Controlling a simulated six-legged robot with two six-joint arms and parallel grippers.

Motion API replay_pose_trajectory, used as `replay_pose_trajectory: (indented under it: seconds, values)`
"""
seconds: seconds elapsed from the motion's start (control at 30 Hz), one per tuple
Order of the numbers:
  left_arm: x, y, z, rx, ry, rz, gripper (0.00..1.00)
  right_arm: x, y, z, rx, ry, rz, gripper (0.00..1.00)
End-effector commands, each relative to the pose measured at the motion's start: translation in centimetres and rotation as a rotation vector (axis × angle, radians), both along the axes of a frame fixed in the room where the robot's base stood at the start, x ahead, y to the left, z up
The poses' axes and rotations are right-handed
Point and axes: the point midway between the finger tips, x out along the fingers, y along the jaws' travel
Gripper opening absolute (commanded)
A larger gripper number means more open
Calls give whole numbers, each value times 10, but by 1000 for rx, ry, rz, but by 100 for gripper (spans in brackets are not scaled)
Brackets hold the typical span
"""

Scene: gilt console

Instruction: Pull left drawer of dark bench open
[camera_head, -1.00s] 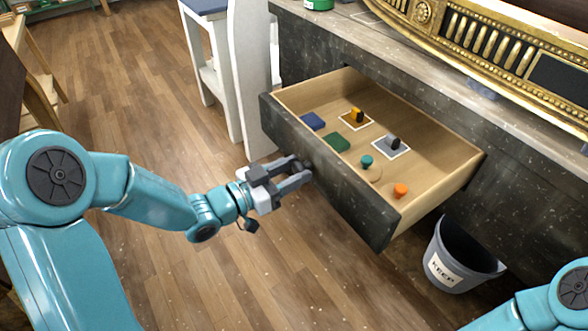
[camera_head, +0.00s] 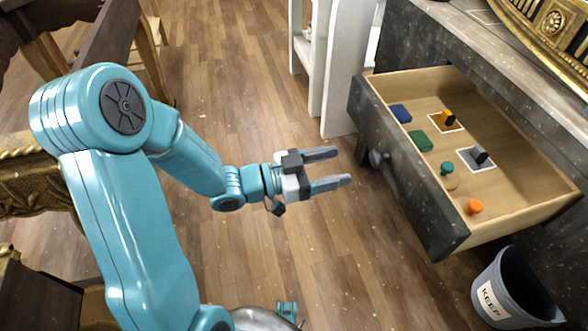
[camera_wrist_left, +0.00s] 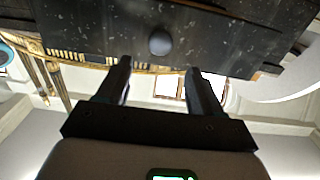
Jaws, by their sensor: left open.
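The left drawer (camera_head: 420,185) of the dark bench (camera_head: 425,40) stands pulled out, its pale wooden inside showing. Its dark speckled front carries a round dark knob (camera_head: 378,158), which also shows in the left wrist view (camera_wrist_left: 160,42). My left gripper (camera_head: 343,167) is open and empty, to the left of the knob and apart from it. In the left wrist view the knob lies beyond and between the open fingertips (camera_wrist_left: 158,68). My right gripper is not in view.
In the drawer lie a blue block (camera_head: 401,113), a green block (camera_head: 420,141), an orange-topped piece (camera_head: 475,207) and several other small pieces. A grey bin (camera_head: 515,290) stands below the drawer's right end. White furniture (camera_head: 345,70) stands behind. Open wooden floor (camera_head: 270,110) surrounds my gripper.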

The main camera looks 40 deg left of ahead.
Motion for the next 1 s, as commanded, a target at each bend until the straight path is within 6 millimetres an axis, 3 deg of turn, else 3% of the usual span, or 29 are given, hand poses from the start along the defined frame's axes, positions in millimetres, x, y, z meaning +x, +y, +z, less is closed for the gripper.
replay_pose_trajectory:
  seconds: [0.2,0.4,1.0]
  values:
    - [-41,32,1,0,2,6,66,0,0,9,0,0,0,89]
    - [-61,45,0,1,1,2,66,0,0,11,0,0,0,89]
    - [-65,47,0,1,-1,-1,66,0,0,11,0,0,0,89]
